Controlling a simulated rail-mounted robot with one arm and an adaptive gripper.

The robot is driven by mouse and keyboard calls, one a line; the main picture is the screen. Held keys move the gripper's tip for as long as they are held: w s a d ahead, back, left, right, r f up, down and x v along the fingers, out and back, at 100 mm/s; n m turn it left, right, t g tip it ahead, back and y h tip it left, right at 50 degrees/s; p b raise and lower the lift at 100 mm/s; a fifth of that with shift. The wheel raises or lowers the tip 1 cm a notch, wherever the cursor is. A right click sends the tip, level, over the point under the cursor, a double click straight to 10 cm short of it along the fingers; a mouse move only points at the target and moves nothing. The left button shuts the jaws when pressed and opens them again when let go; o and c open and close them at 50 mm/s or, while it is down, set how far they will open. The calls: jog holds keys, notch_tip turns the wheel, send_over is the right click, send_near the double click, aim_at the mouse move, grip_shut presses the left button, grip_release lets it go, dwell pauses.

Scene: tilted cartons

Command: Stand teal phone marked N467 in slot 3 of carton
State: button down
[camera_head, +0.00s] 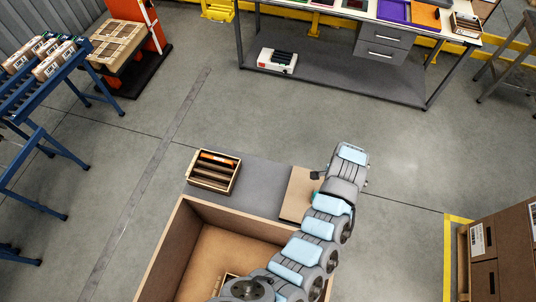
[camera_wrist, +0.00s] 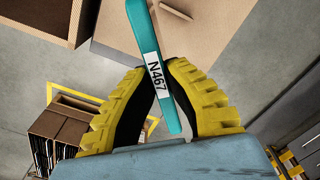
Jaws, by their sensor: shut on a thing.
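My gripper (camera_wrist: 158,72) is shut on the teal phone (camera_wrist: 146,30), with a yellow-and-black finger on each side. The phone is a thin slab with a white label reading N467, and it sticks out beyond the fingertips. In the head view my gripper (camera_head: 316,177) is small, over the tan board at the right of the grey tabletop; a sliver of teal shows just below it. A small slotted carton (camera_head: 191,180) stands on the left of that tabletop, apart from the gripper. It has dark compartments and an orange-brown item in one. Slot numbers cannot be read.
The tan board (camera_head: 298,193) lies on the grey tabletop (camera_head: 262,183), which is bare between board and carton. A large open box (camera_head: 163,250) stands in front, with part of a smaller container inside. Brown boxes (camera_head: 516,245) stand at the right, a blue rack (camera_head: 40,140) at the left.

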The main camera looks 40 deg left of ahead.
jog(key=s+a+f+m+b, duration=0.1)
jog(key=a+f+m, duration=0.15)
jog(key=a, duration=0.95)
jog(key=a+f+m, duration=0.1)
jog(key=a+m, duration=0.2)
jog(key=a, duration=0.8)
jog(key=s+a+f+m+b, duration=0.1)
jog(key=s+a+m, duration=0.1)
jog(key=s+a, duration=1.7)
jog(key=s, duration=0.2)
jog(key=shift+s+f+b, duration=0.2)
jog(key=shift+s+b, duration=0.2)
jog(key=shift+a+f+m, duration=0.1)
jog(key=shift+m, duration=0.15)
jog(key=shift+f+b, duration=3.15)
jog(key=shift+f, duration=0.5)
jog(key=shift+f, duration=0.25)
